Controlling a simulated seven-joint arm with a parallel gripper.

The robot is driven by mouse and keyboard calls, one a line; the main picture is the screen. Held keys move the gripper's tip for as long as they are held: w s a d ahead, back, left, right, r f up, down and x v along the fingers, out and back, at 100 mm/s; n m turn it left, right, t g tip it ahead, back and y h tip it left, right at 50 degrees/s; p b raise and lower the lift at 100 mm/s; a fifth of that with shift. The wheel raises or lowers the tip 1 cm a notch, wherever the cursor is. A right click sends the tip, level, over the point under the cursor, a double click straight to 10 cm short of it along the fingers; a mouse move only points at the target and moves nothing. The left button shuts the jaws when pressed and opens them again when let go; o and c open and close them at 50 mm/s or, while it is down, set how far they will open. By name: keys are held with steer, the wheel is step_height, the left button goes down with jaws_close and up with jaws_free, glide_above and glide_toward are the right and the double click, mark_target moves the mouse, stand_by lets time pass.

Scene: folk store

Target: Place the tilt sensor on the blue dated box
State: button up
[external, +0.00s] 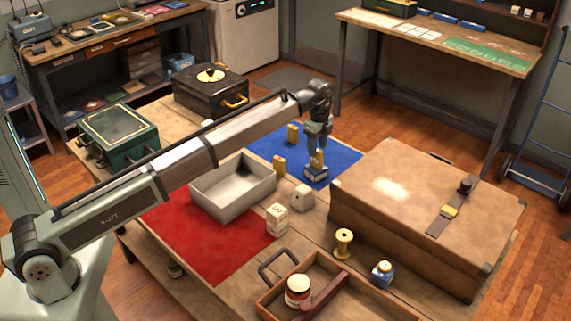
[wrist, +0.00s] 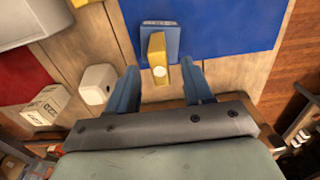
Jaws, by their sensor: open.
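A small yellow block with a pale round spot, which looks like the tilt sensor (external: 319,157), stands upright on the blue dated box (external: 316,174). In the wrist view the yellow sensor (wrist: 157,50) overlaps the box (wrist: 167,37), whose pale label shows at its far edge. The box lies on the blue mat. My gripper (external: 318,146) is just above the sensor. In the wrist view the fingers of my gripper (wrist: 161,76) are spread apart on either side of the sensor's near end, with gaps on both sides. Exact contact under the sensor is hidden.
A grey tray (external: 205,200), white carton (external: 277,220) and pale rounded block (external: 301,198) lie left. A large brown case (external: 385,225) stands right.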

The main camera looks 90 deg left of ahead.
step_height(320, 180, up, 7)
steer(key=shift+r, duration=0.2)
stand_by(0.3)
